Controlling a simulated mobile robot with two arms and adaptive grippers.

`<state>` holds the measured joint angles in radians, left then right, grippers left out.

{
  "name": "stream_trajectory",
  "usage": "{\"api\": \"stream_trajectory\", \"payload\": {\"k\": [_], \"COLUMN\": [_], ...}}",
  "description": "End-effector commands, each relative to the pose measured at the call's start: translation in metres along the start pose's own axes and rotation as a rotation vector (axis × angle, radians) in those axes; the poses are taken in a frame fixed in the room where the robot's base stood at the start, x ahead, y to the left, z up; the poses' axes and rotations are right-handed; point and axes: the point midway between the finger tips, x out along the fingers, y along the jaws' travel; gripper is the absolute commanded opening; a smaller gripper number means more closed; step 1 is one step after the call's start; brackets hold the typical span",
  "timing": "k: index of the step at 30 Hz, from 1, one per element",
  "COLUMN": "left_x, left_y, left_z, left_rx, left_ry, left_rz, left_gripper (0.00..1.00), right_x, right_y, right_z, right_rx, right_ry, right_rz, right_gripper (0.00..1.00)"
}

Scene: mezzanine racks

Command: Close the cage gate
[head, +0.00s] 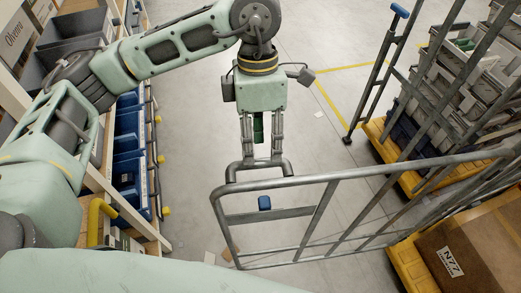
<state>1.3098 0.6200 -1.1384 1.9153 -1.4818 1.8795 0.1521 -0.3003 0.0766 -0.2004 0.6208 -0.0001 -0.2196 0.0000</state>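The cage gate (320,181) is a grey tubular metal frame. It reaches from the middle of the head view to the right edge, with its free end at left. A curved grey bar (259,165) stands over the top rail near that end; it looks like a handle. My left gripper (261,154) points down at this bar. Its two fingers are spread apart, with a dark green part showing between them. Their tips meet or overlap the bar, and contact is unclear. My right gripper is not in view.
At right, yellow-based trolleys carry grey crates (466,65) and a cardboard box (470,250). A post with a blue top (400,10) stands beyond the gate. Shelving with blue bins (130,160) lines the left. Grey floor (190,120) is clear between, with paper scraps.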

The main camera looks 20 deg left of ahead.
Motion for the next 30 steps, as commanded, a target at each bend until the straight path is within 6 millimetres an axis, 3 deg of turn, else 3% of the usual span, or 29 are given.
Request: {"api": "stream_trajectory", "payload": {"k": [9, 18, 30], "left_x": [0.038, 0.042, 0.042], "left_y": [-0.001, 0.0, 0.0], "left_z": [0.0, 0.0, 0.0], "left_rx": [-0.001, -0.001, -0.001], "left_ry": [-0.001, -0.003, -0.003], "left_rz": [-0.004, -0.003, -0.003], "left_gripper": [0.36, 0.36, 0.02], "right_x": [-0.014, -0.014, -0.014], "right_y": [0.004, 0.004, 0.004], "right_z": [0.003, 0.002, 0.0], "right_rx": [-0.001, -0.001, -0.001], "right_ry": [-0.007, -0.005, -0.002], "right_rz": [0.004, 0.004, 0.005], "right_gripper": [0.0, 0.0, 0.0]}}
